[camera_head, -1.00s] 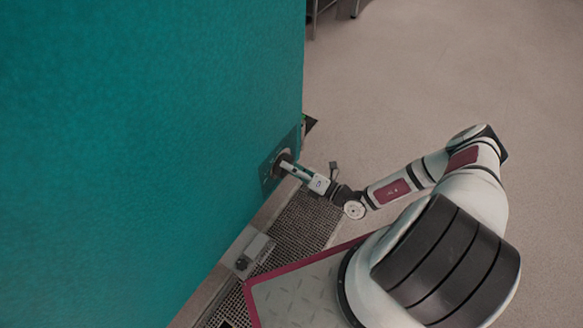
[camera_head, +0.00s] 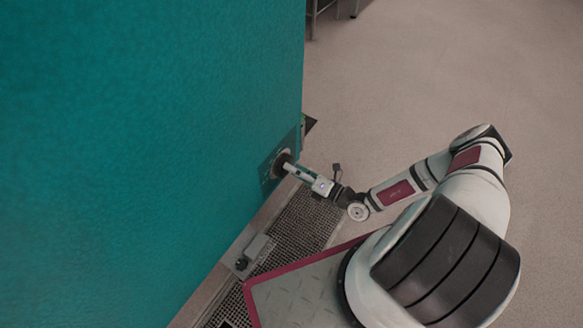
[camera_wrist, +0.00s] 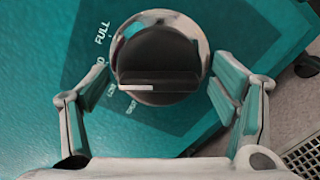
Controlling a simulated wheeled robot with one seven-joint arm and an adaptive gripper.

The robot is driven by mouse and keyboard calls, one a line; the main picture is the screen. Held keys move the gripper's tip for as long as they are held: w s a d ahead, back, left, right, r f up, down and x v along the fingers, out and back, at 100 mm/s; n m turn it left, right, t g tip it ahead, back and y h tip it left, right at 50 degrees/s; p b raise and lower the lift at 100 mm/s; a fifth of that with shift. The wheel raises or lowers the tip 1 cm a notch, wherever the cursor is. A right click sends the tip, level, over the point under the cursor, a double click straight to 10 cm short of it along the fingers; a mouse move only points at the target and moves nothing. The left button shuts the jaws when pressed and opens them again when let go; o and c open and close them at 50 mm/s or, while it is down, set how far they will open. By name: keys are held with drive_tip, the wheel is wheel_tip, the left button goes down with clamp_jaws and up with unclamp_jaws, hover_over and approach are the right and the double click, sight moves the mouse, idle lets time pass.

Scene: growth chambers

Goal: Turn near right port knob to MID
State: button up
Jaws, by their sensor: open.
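The port knob (camera_wrist: 158,50) is a black round dial in a shiny metal ring, with a raised grip bar. A white line on the bar points left, about at the LOW mark. The teal panel (camera_wrist: 200,20) beside it reads FULL, a partly hidden word ending in D, LOW and a small last label. My gripper (camera_wrist: 160,86) is open, one finger left and one right of the knob, with gaps to it. In the head view my gripper (camera_head: 298,173) reaches the dark port plate (camera_head: 268,172) on the teal wall; the knob is mostly hidden there.
The tall teal chamber wall (camera_head: 150,130) fills the left. A dark floor grating (camera_head: 300,225) runs along its foot, with a small grey box (camera_head: 257,248) at the wall base. Open beige floor (camera_head: 400,90) lies to the right.

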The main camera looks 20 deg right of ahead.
drive_tip(key=v, duration=1)
drive_tip(key=shift+s+d, duration=0.2)
drive_tip(key=shift+s, duration=0.15)
